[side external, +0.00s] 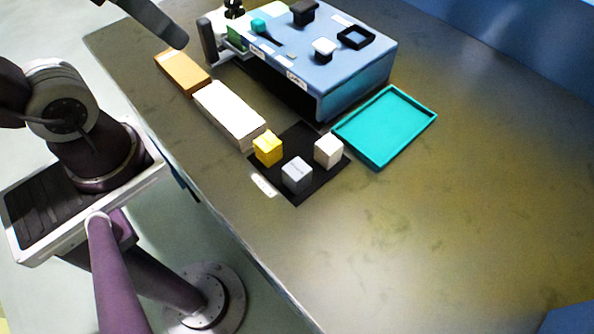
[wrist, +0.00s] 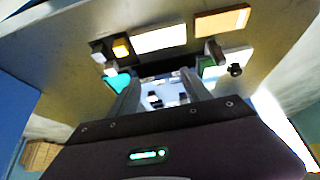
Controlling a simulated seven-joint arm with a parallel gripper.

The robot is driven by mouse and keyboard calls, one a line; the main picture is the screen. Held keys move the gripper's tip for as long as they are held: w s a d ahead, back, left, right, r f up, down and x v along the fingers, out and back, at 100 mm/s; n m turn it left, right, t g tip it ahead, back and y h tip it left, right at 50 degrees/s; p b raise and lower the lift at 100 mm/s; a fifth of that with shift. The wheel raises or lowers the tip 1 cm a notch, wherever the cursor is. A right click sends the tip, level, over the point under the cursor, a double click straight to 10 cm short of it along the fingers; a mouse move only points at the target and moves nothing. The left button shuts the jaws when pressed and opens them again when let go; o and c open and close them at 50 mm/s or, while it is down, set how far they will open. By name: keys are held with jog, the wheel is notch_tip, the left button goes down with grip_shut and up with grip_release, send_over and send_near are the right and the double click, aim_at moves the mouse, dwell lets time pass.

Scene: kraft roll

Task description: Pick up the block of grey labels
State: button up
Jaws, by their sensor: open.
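The block of grey labels (side external: 296,175) stands at the front corner of a black mat (side external: 299,198), beside a yellow block (side external: 267,148) and a white block (side external: 328,150). In the wrist view the grey block (wrist: 97,46) is small at the upper left, next to the yellow block (wrist: 121,47). My gripper (wrist: 160,72) is open and empty, with its two fingers well apart, high above the worktop. The grey block lies to the left of the fingers in that view. I cannot make out the fingers in the side view.
A blue stand (side external: 335,65) with small black and white parts is behind the mat. A teal tray (side external: 378,158) lies right of the mat. A long white block (side external: 228,115) and an orange block (side external: 182,71) line the left. The worktop's right and front are clear.

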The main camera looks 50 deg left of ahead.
aim_at(295, 166)
jog(key=w+a+r+m+t+y, duration=0.25)
jog(key=w+r+m, duration=0.2)
jog(key=w, duration=0.25)
jog(key=w+a+r+m+t+y, duration=0.2)
jog(key=w+a+r+m+t, duration=0.15)
jog(key=w+m, duration=0.35)
jog(key=w+d+r+m+t+h, duration=0.2)
jog(key=w+d+m+t+h, duration=0.15)
jog(key=w+m, duration=0.65)
jog(key=d+f+m+g+h, duration=0.25)
jog(key=d+m+h, duration=0.5)
jog(key=m, duration=0.65)
jog(key=s+d+f+m+g+h, duration=0.35)
jog(key=s+m+g, duration=0.25)
jog(key=s+m, duration=0.25)
jog(key=s+d+f+m+g+h, duration=0.2)
jog(key=s+m+g+h, duration=0.3)
jog(key=s+m, duration=0.4)
jog(key=shift+m+g+y, duration=0.5)
jog(key=shift+g+y, duration=0.2)
jog(key=shift+g, duration=0.1)
jog(key=f, duration=1.9)
jog(key=shift+w+d, duration=0.25)
jog(key=shift+w, duration=0.05)
jog(key=x, duration=0.6)
jog(key=shift+s+d+f, duration=0.2)
jog(key=shift+d, duration=0.1)
jog(key=shift+d+f, duration=0.15)
jog(key=shift+d, duration=0.05)
grip_shut()
